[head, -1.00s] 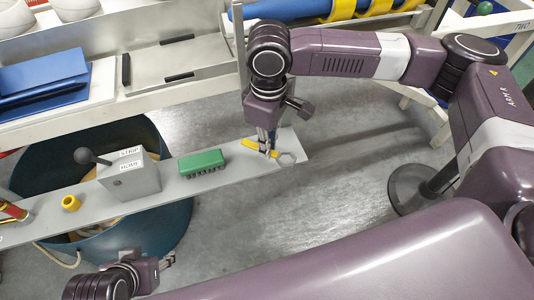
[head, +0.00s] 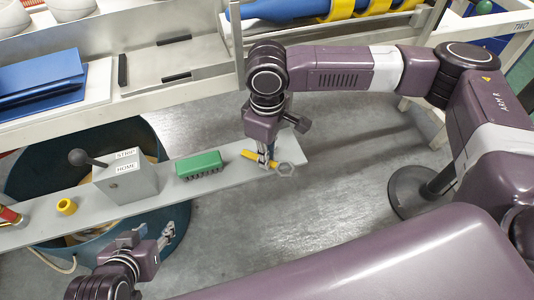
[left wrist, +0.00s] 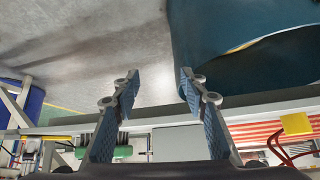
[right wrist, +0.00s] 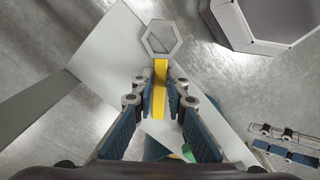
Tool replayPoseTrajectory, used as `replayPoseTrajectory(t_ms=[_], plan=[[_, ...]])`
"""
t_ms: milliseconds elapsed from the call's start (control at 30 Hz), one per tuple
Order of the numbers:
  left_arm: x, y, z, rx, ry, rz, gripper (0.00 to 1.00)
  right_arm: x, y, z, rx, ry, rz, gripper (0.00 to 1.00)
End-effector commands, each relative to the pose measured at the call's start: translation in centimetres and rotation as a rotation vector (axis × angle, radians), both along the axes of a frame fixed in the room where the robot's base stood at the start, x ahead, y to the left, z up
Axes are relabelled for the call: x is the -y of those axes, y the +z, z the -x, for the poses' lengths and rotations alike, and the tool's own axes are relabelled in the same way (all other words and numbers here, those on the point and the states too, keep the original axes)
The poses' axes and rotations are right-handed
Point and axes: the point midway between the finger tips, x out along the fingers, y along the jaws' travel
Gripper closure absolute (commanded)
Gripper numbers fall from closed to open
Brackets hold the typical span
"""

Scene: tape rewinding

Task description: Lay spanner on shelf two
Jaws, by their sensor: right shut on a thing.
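The spanner (head: 252,157) has a yellow handle and a grey hexagonal ring end. In the head view it is at the right end of the grey plank (head: 228,176). My right gripper (head: 266,162) points down and is shut on the yellow handle. The right wrist view shows the handle (right wrist: 159,88) between its fingers, ring end outward. I cannot tell whether the spanner touches the plank. My left gripper (head: 168,238) is empty, low in front of the plank; the left wrist view shows its fingers (left wrist: 155,85) apart. A "TWO" label (head: 521,27) marks a white shelf frame at the upper right.
On the plank are a green brush (head: 199,163), a grey box (head: 127,181) with a lever and a yellow ring (head: 67,206). A teal tub (head: 165,232) stands beneath. A white bench (head: 100,119) with trays runs along the back. Bare floor lies right of the plank.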

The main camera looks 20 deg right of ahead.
Motion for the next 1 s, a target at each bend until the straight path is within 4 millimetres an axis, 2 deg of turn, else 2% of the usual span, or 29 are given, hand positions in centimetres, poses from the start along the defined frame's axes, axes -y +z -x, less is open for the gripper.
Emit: replayPoseTrajectory(t_ms=[100,133,267,633,733,1000], plan=[[-0.1,-0.1,0.3,-0.013,0.000,-0.002,0.60,0.0,0.0,0.0,0.001,0.000,-0.001,1.00],[-0.1,-0.2,0.4,-0.017,0.000,-0.003,0.60,0.0,-0.1,0.0,0.000,0.000,0.000,0.84],[-0.1,-0.3,0.4,-0.020,0.002,-0.004,0.60,0.0,-0.1,0.0,0.000,0.000,0.000,0.70],[-0.1,-0.2,0.2,-0.007,0.002,-0.001,0.60,0.0,0.0,0.0,0.000,0.000,0.000,0.70],[0.0,0.5,-0.5,0.025,0.001,0.003,0.60,0.0,0.6,0.0,0.000,0.000,0.000,0.70],[-1.7,-2.0,5.0,-0.216,0.019,-0.047,0.60,0.0,3.7,0.0,0.001,0.000,0.000,0.70]])
